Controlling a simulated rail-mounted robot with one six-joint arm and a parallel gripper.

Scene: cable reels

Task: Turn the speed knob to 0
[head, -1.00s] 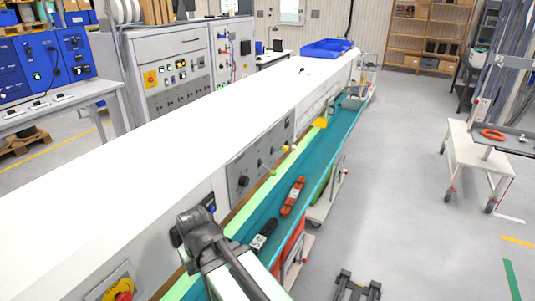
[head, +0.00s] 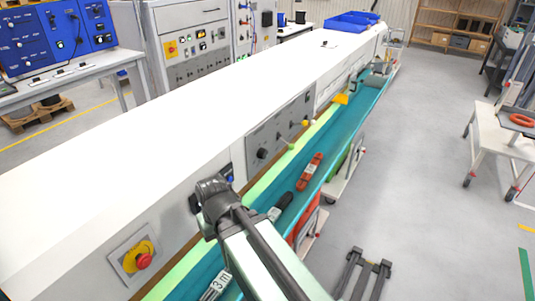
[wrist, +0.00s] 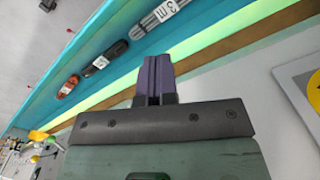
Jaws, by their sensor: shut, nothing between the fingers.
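A black knob (head: 262,153) sits on a grey control panel (head: 285,130) on the machine's front, in the head view. A second dark panel with a blue part (head: 230,178) and a dark round part (head: 193,203) is mostly hidden behind my arm. I cannot tell which is the speed knob, and no scale is readable. In the head view my arm's end covers this panel, and my fingertips are hidden. In the wrist view my gripper (wrist: 155,60) is shut and empty, its purple fingers together in front of the white machine face. No knob shows there.
A red emergency stop (head: 143,261) on a yellow plate is left of my arm; its plate edge shows in the wrist view (wrist: 310,90). A teal trough (head: 330,150) below holds a red item (head: 309,172) and dark items. Small levers (head: 305,122) protrude farther along.

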